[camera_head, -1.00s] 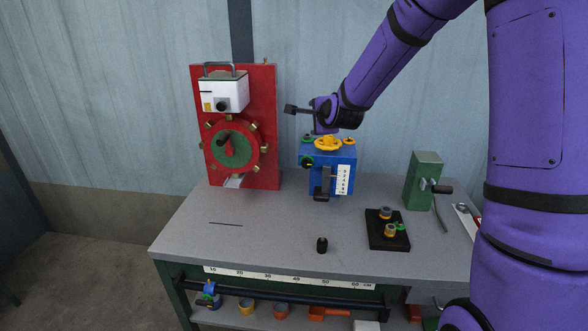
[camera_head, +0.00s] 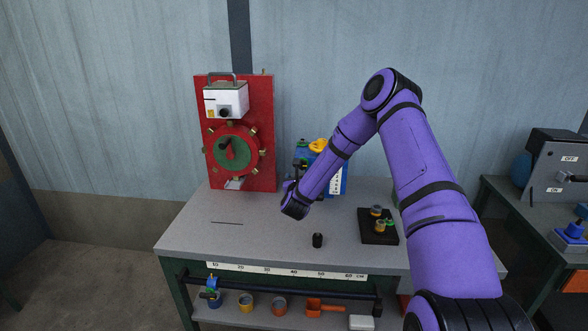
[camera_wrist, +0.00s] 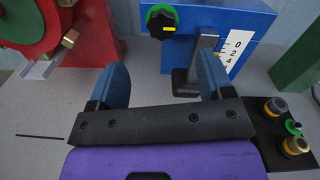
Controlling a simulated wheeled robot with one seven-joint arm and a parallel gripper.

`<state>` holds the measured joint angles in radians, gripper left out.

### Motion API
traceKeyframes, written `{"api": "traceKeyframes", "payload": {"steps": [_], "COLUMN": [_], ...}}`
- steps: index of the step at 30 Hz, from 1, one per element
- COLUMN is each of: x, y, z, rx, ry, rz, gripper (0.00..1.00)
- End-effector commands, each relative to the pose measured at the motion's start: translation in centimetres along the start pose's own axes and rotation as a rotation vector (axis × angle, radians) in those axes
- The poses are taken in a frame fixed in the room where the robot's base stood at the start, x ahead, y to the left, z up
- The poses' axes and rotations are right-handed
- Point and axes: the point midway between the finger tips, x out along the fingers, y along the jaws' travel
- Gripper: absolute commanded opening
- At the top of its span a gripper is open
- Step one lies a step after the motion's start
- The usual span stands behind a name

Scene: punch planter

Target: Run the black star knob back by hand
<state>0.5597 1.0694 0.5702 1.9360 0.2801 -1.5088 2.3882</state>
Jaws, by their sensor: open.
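The black star knob (camera_wrist: 160,24), with a yellow mark and a green ring behind it, sits on the front of the blue machine (camera_wrist: 205,18). In the head view the arm covers much of the blue machine (camera_head: 345,178). My gripper (camera_wrist: 164,76) is open and empty, its two blue-padded fingers spread on this side of the knob. The knob shows beyond the gap between the fingers, apart from them. A dark metal lever (camera_wrist: 203,60) and a white number scale (camera_wrist: 238,46) are on the same face, right of the knob.
A red panel (camera_head: 265,135) with a green-centred wheel (camera_head: 240,156) stands left of the blue machine. A black tray (camera_head: 372,238) with small fittings lies to the right. The left of the grey bench (camera_head: 200,215) is mostly clear.

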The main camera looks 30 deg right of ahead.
Motion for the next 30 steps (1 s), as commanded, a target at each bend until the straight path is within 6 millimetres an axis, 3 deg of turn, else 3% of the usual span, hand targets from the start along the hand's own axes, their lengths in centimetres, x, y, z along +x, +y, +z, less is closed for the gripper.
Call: {"api": "traceKeyframes", "payload": {"steps": [8,21,30], "x": [1.7,8.9,10.8], "y": [-0.3,-0.4,-0.5], "z": [-0.6,-0.6,-0.5], "rx": [0.03,0.028,0.026], "ry": [-0.004,-0.003,-0.003], "rz": [-0.023,-0.02,-0.02], "gripper": [0.74,0.74,0.74]}}
